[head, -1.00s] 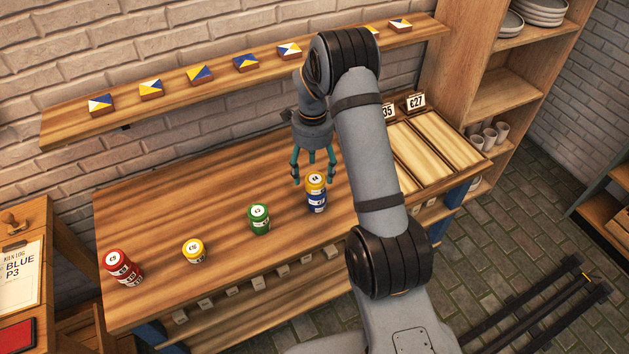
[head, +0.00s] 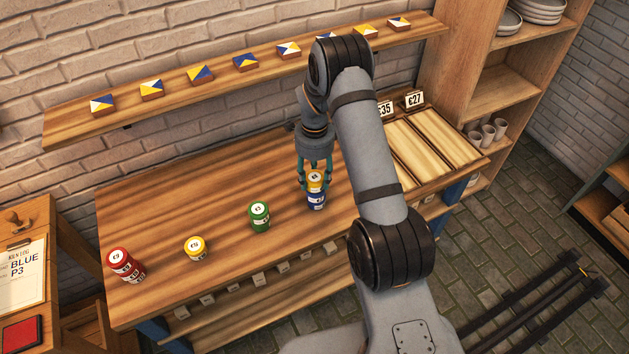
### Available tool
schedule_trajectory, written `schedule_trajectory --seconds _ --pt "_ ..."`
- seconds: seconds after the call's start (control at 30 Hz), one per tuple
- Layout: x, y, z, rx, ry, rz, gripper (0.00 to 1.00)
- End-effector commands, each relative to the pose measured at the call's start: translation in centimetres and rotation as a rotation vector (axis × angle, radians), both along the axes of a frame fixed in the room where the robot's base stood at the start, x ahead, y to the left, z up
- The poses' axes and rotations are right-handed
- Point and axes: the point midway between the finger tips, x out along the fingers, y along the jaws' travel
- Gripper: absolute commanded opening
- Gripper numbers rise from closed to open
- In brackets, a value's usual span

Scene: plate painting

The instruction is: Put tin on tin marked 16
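My gripper (head: 316,184) points down at a yellow tin (head: 316,177) that stands on a blue tin (head: 317,200). Its fingers are around the yellow tin; whether they press on it is too small to tell. To the left, a green tin (head: 260,217) stands on the table, then a single yellow tin (head: 195,248). The tins have white labels with marks on top, too small to read surely, so I cannot tell which is marked 16.
The wooden table (head: 200,200) is clear behind the tins. A wall shelf (head: 220,90) above it carries several blue, yellow and white tiles. A compartment tray (head: 425,145) with price cards is at the right. My arm covers part of the table's right side.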

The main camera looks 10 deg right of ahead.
Motion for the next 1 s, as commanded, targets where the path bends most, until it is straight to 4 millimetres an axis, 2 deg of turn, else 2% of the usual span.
schedule_trajectory --seconds 0.53,0.83,1.0 --pt "0.0 0.0 0.0 0.0 0.0 0.0 0.1" --pt "0.1 0.0 0.6 0.0 -0.002 0.0 0.1" --pt "0.2 0.0 2.4 0.0 -0.006 -0.001 0.1"
